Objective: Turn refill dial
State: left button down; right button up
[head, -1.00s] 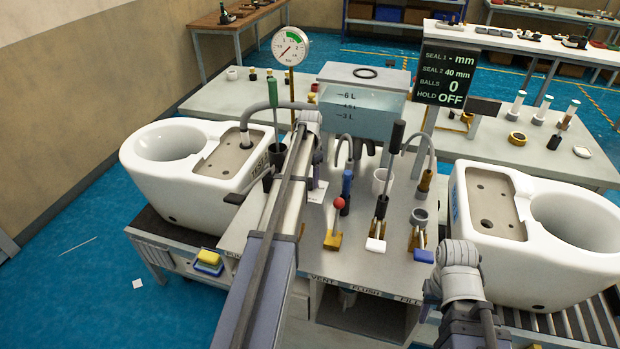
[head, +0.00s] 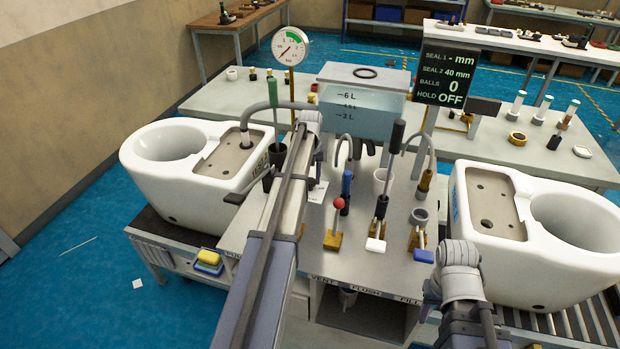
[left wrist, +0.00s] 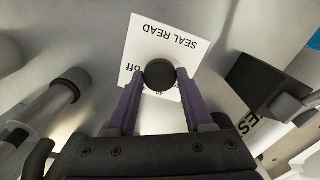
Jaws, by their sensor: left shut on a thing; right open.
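A black round dial (left wrist: 160,75) stands over a white card (left wrist: 150,38) that reads "SEAL READ", with "off" and another partly covered mark beside the dial. My left gripper (left wrist: 161,80) has its two purple fingers shut on the dial's sides, seen in the left wrist view. In the head view, my left arm hides the dial and most of this gripper; part of the card (head: 318,191) shows to the right of the arm. No label naming a refill dial is readable. My right arm is at the lower right, and its gripper is not visible.
White toilet bowls stand left (head: 195,165) and right (head: 535,235) of the bench. Levers with a red ball (head: 338,204), white end (head: 376,245) and blue end (head: 424,256) stand right of my left arm. The display (head: 446,75) reads Seal 2 40 mm, hold OFF.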

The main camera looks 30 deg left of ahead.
aim_at(310, 181)
pick_arm(q)
jog(key=shift+n, duration=2)
jog(key=shift+c, duration=1.5)
grip_release()
jog(key=shift+r, duration=0.15)
notch_tip(310, 181, up, 8)
jog(key=p, duration=0.8)
jog(key=shift+f, duration=0.2)
jog(key=shift+f, duration=0.1)
